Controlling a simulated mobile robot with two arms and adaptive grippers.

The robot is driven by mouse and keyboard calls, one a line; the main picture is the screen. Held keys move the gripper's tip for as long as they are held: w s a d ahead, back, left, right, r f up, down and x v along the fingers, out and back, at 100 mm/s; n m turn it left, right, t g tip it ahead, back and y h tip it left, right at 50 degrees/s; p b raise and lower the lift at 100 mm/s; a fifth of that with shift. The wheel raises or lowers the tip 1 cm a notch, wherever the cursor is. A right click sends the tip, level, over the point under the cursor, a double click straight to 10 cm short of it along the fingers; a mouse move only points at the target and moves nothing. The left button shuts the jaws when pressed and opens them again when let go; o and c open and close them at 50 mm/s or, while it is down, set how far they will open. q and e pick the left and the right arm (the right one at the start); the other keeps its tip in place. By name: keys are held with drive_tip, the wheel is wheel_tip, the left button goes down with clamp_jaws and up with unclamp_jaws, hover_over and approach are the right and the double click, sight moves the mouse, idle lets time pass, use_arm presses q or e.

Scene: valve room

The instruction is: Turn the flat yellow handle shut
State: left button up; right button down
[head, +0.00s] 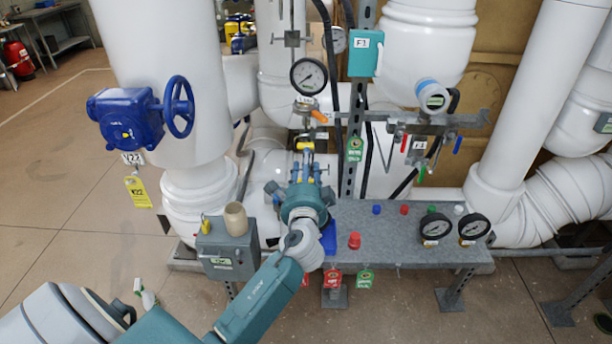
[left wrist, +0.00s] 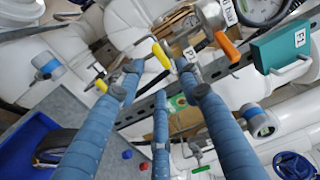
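A yellow handle (head: 307,145) sits on pipework below the pressure gauge, at the middle of the head view. In the left wrist view a yellow handle part (left wrist: 161,54) shows just beyond and between the two upper fingertips. Another yellow piece (left wrist: 101,86) is beside the left finger; I cannot tell whether both belong to one handle. My left gripper (head: 307,163) reaches up to the handle, partly hiding its lower side. Its blue fingers (left wrist: 157,69) are spread apart with nothing clearly gripped; contact cannot be told. My right gripper is not in view.
An orange lever (head: 319,117) is close above, under a gauge (head: 309,76). A grey bench (head: 400,222) with coloured knobs and gauges lies right of my arm. A grey box (head: 228,252) stands left. A blue handwheel (head: 180,107) is farther left.

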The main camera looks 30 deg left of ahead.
use_arm(q)
drive_tip(key=v, duration=0.5)
drive_tip(key=shift+s+d, duration=0.1)
drive_tip(key=shift+s, duration=0.15)
